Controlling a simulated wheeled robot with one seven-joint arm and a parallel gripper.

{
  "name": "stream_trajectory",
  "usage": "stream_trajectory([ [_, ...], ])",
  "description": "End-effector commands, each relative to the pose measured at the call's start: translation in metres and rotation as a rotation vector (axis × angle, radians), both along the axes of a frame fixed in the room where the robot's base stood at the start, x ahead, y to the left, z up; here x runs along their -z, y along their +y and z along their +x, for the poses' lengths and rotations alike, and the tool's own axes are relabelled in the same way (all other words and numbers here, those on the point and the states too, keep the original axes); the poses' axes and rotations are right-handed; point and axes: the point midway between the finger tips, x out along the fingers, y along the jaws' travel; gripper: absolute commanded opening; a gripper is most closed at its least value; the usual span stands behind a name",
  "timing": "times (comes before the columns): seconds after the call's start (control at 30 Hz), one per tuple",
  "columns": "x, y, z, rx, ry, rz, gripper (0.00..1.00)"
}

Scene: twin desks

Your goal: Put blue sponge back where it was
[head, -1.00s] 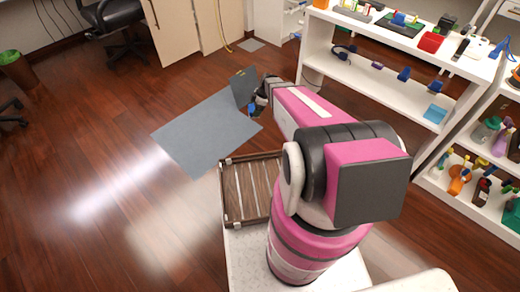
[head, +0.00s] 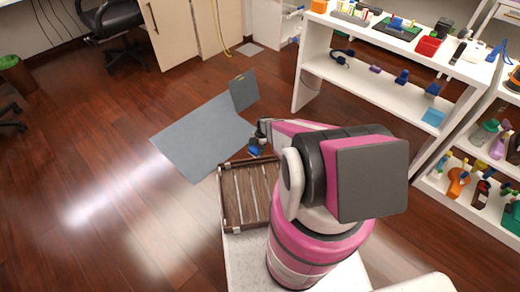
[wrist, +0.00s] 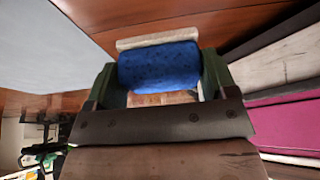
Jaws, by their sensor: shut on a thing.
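The blue sponge (wrist: 159,67) is held between the two fingers of my gripper (wrist: 160,80) in the wrist view, with a pale strip showing just beyond it. In the head view the blue sponge (head: 254,151) is a small blue patch at the end of my gripper (head: 259,141). My gripper is shut on it, near the far edge of the wooden slatted tray (head: 224,205). The tray looks empty, though my arm hides its right side.
White shelves (head: 365,83) with several small items stand to the right. An office chair (head: 112,22) stands at the back left.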

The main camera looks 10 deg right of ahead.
Motion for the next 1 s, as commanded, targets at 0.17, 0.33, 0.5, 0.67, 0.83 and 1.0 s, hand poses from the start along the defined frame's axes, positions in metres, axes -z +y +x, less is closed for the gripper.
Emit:
stream_trajectory([
  [0.17, 0.025, -0.017, 0.037, 0.001, 0.000, 0.000, 0.26],
  [0.33, 0.045, -0.032, 0.066, 0.003, 0.000, 0.000, 0.26],
  [0.5, 0.054, -0.040, 0.080, 0.001, 0.000, 0.000, 0.26],
  [0.67, 0.066, -0.040, 0.080, 0.001, 0.001, 0.001, 0.26],
  [0.83, 0.089, -0.040, 0.080, 0.001, 0.001, 0.001, 0.26],
  [1.0, 0.093, -0.040, 0.079, 0.001, 0.000, 0.000, 0.26],
])
